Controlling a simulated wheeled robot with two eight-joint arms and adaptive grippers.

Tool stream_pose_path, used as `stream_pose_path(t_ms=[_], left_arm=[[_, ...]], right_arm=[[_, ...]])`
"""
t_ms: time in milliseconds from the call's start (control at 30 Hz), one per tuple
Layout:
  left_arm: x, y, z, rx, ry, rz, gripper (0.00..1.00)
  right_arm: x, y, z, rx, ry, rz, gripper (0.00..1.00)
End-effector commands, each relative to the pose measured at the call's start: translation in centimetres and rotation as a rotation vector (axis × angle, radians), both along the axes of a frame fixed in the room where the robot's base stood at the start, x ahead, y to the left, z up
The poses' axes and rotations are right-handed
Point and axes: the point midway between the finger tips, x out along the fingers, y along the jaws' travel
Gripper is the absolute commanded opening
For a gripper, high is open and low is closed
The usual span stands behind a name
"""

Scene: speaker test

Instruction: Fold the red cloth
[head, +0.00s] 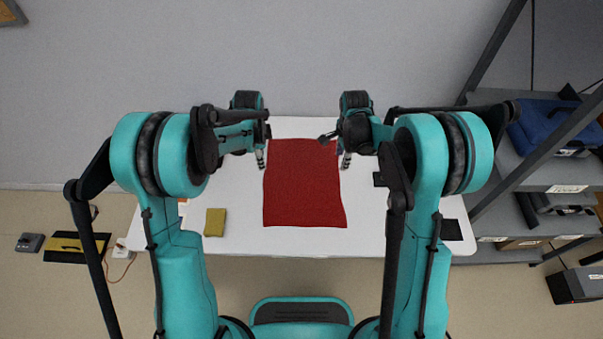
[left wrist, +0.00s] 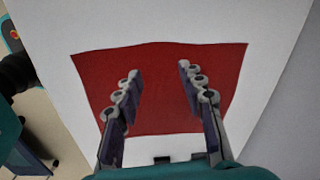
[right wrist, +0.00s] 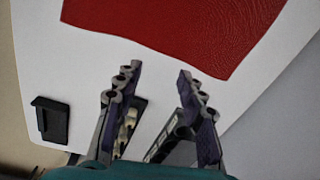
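The red cloth (head: 304,188) lies flat and spread out on the white table. Its lower edge is nearer to me, and its right side slants slightly. It also shows in the left wrist view (left wrist: 158,95) and the right wrist view (right wrist: 185,25). My left gripper (head: 261,159) is at the cloth's upper left side, and its fingers stand apart over the cloth in the left wrist view (left wrist: 158,72). My right gripper (head: 345,160) is just off the cloth's upper right side. Its fingers are apart and empty in the right wrist view (right wrist: 158,72).
A dark square item (head: 451,229) lies near the right edge. A grey shelf (head: 510,165) with a blue case (head: 545,125) stands at the right.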

Motion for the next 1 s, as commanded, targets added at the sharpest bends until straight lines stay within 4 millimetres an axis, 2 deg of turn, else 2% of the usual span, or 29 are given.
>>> stream_pose_path(t_ms=[100,233,367,700,833,1000], left_arm=[[1.0,-0.5,-2.2,0.009,0.04,-0.105,0.4],[1.2,-0.7,-3.8,0.011,0.064,-0.167,0.4],[1.3,-0.8,-5.1,0.012,0.071,-0.184,0.4],[1.3,-0.7,-10.3,0.011,0.069,-0.182,0.4],[1.3,-0.7,-11.6,0.011,0.069,-0.181,0.4],[1.3,-0.7,-12.2,0.011,0.069,-0.181,0.4]], right_arm=[[1.0,0.5,-2.2,0.001,0.041,-0.104,0.4],[1.3,0.7,-3.8,0.0,0.065,-0.167,0.4],[1.3,0.7,-5.1,0.0,0.072,-0.185,0.4],[1.3,0.7,-10.3,0.0,0.071,-0.183,0.4],[1.3,0.7,-11.5,0.0,0.07,-0.182,0.4],[1.3,0.7,-12.2,0.0,0.07,-0.182,0.4]])
